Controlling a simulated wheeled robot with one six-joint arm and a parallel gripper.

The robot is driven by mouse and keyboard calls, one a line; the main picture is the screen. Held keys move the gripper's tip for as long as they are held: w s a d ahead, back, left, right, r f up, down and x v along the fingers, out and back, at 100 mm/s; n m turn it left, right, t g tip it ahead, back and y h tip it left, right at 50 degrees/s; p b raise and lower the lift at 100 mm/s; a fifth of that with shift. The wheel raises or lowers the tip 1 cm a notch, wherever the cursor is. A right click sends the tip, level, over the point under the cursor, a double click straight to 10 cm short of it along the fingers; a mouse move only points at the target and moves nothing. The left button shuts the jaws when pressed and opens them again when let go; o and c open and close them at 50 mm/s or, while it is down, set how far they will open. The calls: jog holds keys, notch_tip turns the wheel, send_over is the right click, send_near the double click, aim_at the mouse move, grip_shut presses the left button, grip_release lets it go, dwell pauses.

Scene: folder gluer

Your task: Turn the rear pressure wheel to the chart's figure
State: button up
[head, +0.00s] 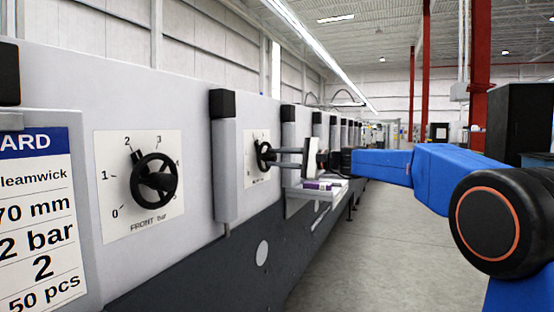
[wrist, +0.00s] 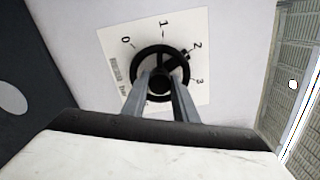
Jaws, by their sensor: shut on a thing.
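The rear pressure wheel (head: 264,155) is a small black handwheel on a white scale plate (head: 250,172). In the wrist view the wheel (wrist: 160,52) sits on its plate (wrist: 142,30) marked 0, 1, 2 and 3. A black nub at its upper right rim points close to the 2. My gripper (head: 277,157) is shut on the wheel, and its two grey fingers (wrist: 165,82) reach onto it from below in the wrist view. They hide part of the lower wheel. The chart (head: 35,215) at far left is cut off; its visible lines include "70 mm", "2 bar", "2" and "50 pcs".
The front wheel (head: 154,181) is nearer on the same panel, with its pointer near 2. A dark-capped upright (head: 223,160) stands out between the two plates. A tray with small purple-and-white boxes (head: 318,186) is below my gripper. The aisle floor (head: 375,250) is clear.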

jog(key=shift+f, duration=0.1)
jog(key=o, duration=1.1)
jog(key=shift+c, duration=0.2)
jog(key=shift+d, duration=0.15)
jog(key=v, duration=1.7)
jog(key=shift+d, duration=0.1)
